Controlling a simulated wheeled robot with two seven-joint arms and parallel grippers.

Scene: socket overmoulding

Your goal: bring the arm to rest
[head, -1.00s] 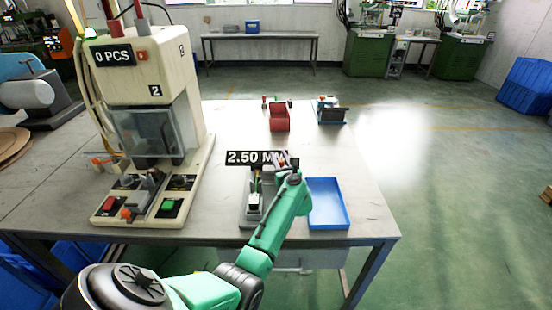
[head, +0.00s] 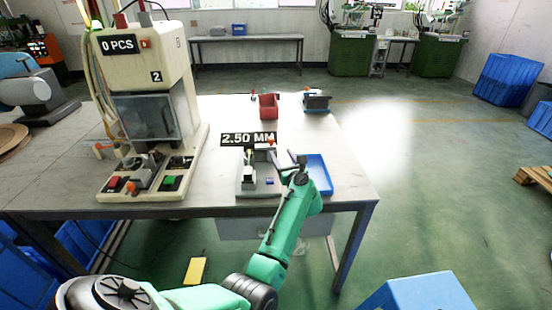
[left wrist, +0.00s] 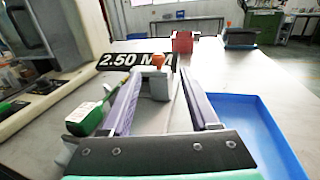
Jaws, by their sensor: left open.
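My left gripper (head: 290,160) is at the end of the green arm, above the table (head: 218,112) between a grey gauge fixture (head: 258,183) and a blue tray (head: 322,183). In the left wrist view its two purple-grey fingers (left wrist: 161,78) stand apart with nothing held between them. Beyond the fingers the fixture's grey block with an orange knob (left wrist: 157,62) shows. A green and white piece (left wrist: 85,118) is left of the fingers. My right gripper is not in view.
A moulding machine (head: 150,100) stands at the table's left. A black 2.50 MM display (head: 248,139) is behind the fixture. A red bin (head: 268,106) and a small blue device (head: 316,102) stand further back. A blue box (head: 420,293) is at the bottom right.

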